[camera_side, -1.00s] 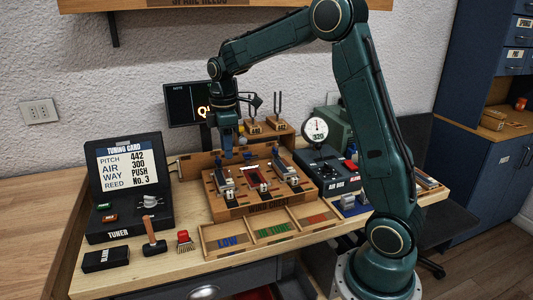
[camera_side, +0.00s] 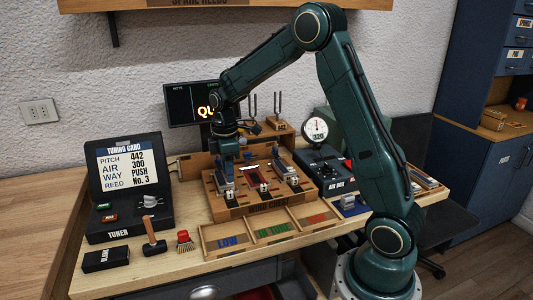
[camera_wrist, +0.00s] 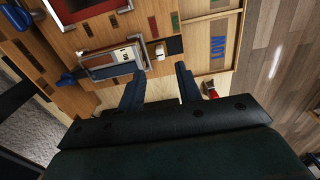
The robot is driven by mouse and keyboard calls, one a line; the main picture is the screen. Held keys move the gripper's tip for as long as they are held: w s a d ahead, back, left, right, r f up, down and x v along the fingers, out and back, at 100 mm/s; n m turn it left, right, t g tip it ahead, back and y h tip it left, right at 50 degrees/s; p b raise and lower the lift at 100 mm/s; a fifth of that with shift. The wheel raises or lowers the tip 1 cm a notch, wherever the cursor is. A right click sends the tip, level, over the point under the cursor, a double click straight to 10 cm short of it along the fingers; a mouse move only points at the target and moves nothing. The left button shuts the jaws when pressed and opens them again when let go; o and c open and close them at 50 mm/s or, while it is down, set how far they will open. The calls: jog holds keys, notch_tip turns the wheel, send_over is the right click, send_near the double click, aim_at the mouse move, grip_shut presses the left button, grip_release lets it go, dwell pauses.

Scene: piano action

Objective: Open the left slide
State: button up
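The wind chest (camera_side: 240,209) is a wooden block with three slides in a row. The left slide (camera_side: 229,192) is a small metal-framed piece near its left end, partly hidden by my gripper. In the wrist view, the left slide's metal frame (camera_wrist: 103,70) lies up and left of my fingers, with a small white knob (camera_wrist: 160,51) beside it. My gripper (camera_side: 227,172) is low over the left slide's back part in the side view. In the wrist view, my gripper (camera_wrist: 160,69) has its two dark blue fingers apart with nothing between them. Contact with the slide cannot be told.
The middle slide (camera_side: 258,178) and right slide (camera_side: 287,172) stand close to the right. A tray (camera_side: 206,250) marked LOW lies in front. A gauge (camera_side: 317,129) stands behind right.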

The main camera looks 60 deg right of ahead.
aim_at(230, 191)
jog(key=shift+f, duration=3.3)
jog(key=shift+c, duration=0.4)
grip_shut()
